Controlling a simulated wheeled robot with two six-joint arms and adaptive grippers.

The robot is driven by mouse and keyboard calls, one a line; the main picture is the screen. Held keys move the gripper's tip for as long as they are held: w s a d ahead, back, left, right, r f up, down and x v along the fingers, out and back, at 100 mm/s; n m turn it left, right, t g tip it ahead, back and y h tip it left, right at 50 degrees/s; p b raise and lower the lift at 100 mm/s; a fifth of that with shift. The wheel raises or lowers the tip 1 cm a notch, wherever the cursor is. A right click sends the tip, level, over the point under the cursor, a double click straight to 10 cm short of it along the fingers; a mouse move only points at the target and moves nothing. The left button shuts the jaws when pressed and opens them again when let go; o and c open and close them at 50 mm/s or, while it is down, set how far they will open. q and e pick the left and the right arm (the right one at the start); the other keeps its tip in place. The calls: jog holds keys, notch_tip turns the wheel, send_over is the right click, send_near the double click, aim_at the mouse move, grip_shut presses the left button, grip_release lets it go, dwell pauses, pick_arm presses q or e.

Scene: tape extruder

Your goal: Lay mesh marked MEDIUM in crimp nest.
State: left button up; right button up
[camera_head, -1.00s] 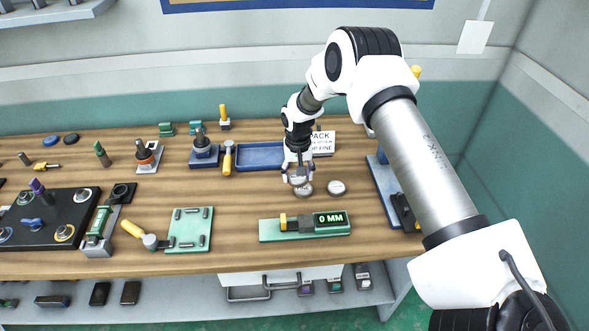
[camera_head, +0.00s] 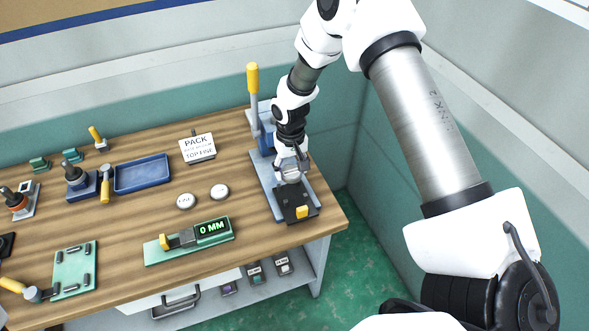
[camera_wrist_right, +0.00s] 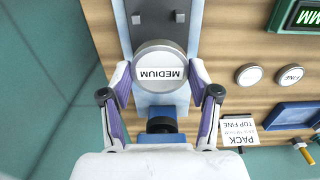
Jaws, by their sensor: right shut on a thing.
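The mesh disc marked MEDIUM (camera_wrist_right: 160,75) is a round, pale disc with a metal rim, held label up between the fingers of my right gripper (camera_wrist_right: 160,88). In the head view the right gripper (camera_head: 291,168) and the disc (camera_head: 291,178) are over the blue-grey base (camera_head: 263,178) of the hand press. The press has a tall yellow-tipped lever (camera_head: 253,80). I cannot make out the crimp nest; the disc and gripper cover the middle of the base. Whether the disc touches anything below is unclear. My left gripper is out of view.
A black block (camera_head: 290,204) with a yellow piece sits on the base's near end. Two more discs, one marked FINE (camera_wrist_right: 290,75) and one beside it (camera_wrist_right: 248,74), lie on the wood. A PACK sign (camera_head: 198,147), blue tray (camera_head: 143,174) and 0 MM gauge (camera_head: 190,240) stand left.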

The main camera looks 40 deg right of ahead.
aim_at(292, 195)
jog(key=shift+a, duration=0.15)
jog(key=shift+d, duration=0.25)
jog(key=shift+d+f, duration=0.1)
jog(key=shift+f, duration=0.1)
jog(key=shift+f+b, duration=2.35)
jog(key=shift+f, duration=1.85)
jog(key=o, duration=1.6)
